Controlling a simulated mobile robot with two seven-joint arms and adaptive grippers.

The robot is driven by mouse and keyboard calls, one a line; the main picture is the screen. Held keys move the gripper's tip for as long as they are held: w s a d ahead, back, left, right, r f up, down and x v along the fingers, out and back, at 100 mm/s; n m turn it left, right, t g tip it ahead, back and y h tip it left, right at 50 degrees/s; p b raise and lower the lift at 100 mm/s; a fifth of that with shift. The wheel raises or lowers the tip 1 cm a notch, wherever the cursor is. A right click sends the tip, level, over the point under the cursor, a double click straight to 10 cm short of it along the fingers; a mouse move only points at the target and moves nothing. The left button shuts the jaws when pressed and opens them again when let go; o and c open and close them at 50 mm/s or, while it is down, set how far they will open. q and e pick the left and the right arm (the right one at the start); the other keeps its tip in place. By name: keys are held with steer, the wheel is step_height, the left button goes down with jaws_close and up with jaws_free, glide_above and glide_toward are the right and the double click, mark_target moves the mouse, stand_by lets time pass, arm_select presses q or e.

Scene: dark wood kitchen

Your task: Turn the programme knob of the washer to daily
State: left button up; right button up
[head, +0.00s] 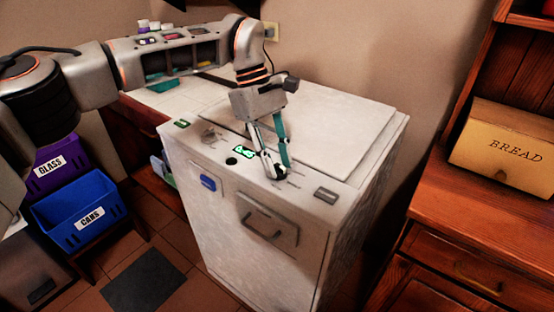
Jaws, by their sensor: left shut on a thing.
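The white washer (235,245) stands in the middle of the head view, with its controls along the front of its top. My right gripper is not in view.
A green-lit display (243,151), a dark round button (231,161) and a grey dial (208,135) sit left of the knob. A blue CANS bin (75,222) and a purple GLASS bin (60,168) stand at left. A BREAD box (505,143) is on the right cabinet.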

arm_select(q)
steer(key=shift+r, duration=0.1)
steer(key=o, duration=1.1)
steer(key=shift+c, duration=0.2)
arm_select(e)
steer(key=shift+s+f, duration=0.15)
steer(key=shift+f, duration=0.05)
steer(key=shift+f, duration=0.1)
arm_select(q)
steer(key=v, duration=1.2)
steer(key=shift+s, duration=0.15)
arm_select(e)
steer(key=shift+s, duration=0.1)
